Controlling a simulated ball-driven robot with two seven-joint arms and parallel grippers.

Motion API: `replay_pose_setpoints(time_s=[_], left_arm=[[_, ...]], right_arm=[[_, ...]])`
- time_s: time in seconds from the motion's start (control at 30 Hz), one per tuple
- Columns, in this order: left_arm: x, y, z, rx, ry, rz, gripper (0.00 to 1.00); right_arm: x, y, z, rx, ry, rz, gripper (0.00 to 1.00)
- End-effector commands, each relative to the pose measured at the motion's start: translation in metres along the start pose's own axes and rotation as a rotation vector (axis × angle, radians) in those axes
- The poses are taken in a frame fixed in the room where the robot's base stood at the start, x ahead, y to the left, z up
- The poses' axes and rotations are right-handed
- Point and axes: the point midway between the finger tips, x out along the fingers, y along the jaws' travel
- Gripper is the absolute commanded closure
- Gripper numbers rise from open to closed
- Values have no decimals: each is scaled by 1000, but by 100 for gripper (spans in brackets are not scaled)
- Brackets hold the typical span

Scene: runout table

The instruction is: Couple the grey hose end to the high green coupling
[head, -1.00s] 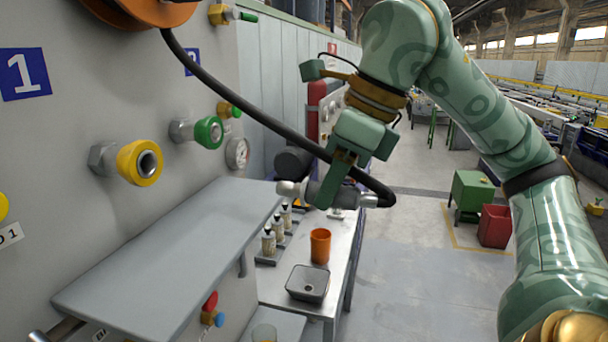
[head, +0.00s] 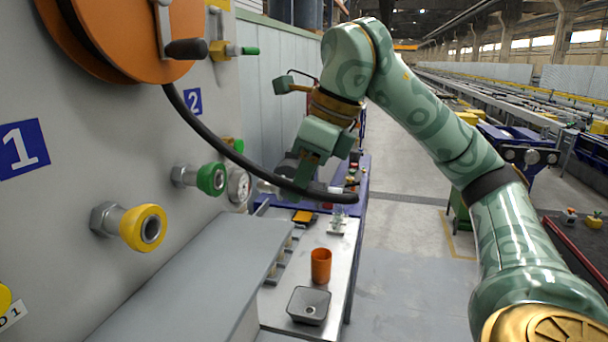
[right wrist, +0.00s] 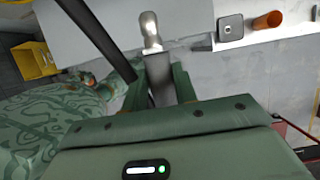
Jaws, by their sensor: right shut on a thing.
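The green coupling (head: 211,179) sticks out from the grey wall panel, beyond the yellow coupling (head: 143,228). My right gripper (head: 303,180) is shut on the grey hose end (right wrist: 159,90). Its pale metal tip (head: 266,187) points left toward the panel, to the right of the green coupling and apart from it. The tip also shows ahead of the fingers in the right wrist view (right wrist: 150,30). In the head view, the black hose (head: 228,150) crosses in front of the gripper and hides part of the hose end. My left gripper is out of view.
An orange reel (head: 115,45) carries the hose above. A gauge (head: 239,186) sits just right of the green coupling. A grey shelf (head: 205,265) juts out below the couplings. A metal bench holds an orange cup (head: 320,265) and a dark tray (head: 309,306).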

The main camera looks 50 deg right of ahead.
Motion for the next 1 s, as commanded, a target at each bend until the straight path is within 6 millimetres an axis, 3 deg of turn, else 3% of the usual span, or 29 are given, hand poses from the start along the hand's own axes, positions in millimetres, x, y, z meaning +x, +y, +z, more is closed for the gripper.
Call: replay_pose_setpoints(time_s=[0.5, 1.0], left_arm=[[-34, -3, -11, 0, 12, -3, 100], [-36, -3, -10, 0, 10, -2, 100]], right_arm=[[15, 0, 49, -1, -1, 0, 100], [20, 0, 55, -1, -2, -1, 100]])
